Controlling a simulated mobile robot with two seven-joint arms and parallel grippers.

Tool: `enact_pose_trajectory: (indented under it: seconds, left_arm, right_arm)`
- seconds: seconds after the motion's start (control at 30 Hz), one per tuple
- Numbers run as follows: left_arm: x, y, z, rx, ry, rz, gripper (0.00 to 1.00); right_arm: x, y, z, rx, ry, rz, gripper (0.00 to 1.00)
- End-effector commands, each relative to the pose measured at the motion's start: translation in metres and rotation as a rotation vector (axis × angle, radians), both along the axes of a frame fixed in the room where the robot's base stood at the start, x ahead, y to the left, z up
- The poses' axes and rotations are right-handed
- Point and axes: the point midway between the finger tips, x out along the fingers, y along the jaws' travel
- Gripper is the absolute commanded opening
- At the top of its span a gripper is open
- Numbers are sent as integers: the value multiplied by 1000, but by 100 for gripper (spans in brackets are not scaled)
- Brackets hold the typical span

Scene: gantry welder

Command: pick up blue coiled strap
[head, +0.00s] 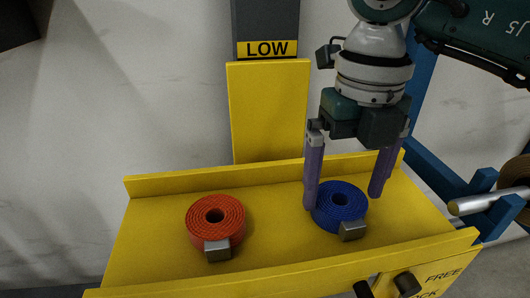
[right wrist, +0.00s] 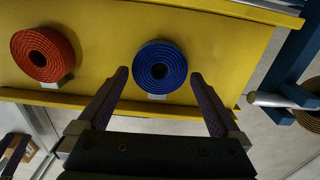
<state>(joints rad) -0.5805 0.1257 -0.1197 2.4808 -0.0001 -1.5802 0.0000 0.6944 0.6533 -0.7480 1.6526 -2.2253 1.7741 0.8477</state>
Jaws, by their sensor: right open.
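The blue coiled strap (head: 341,205) lies on the right part of a yellow tray, its grey metal buckle toward the front. My right gripper (head: 344,200) comes from above with its two purple fingers spread, one at each side of the blue coil; nothing is held. In the right wrist view, the blue coiled strap (right wrist: 159,68) appears beyond and between the open fingertips (right wrist: 160,75), with a gap on both sides.
An orange coiled strap (head: 215,221) lies left of the blue one on the yellow tray (head: 150,250), which has raised front and back lips. A yellow post marked LOW (head: 268,110) stands behind. Blue frame bars (head: 450,185) and a metal rod (head: 488,201) are at right.

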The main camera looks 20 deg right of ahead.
Motion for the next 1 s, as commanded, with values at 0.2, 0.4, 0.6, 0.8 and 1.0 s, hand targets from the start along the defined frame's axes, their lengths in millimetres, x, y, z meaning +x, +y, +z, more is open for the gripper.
enact_pose_trajectory:
  seconds: [0.2, 0.4, 0.6, 0.8, 1.0]
  left_arm:
    - [0, 0, -5, 0, 0, 0, 50]
    - [0, 0, -4, -1, 0, 1, 50]
    - [0, -2, -4, -5, 1, 4, 50]
    - [0, -3, -4, -11, 1, 7, 50]
    - [0, -3, -4, -11, 1, 7, 50]
  right_arm:
    - [0, 1, -15, 1, 0, 2, 100]
    - [0, 1, -15, 1, -1, 2, 90]
    - [0, 0, -15, 1, 0, 2, 67]
    - [0, 0, -15, 1, -1, 1, 45]
    - [0, 0, -15, 1, -1, 1, 22]
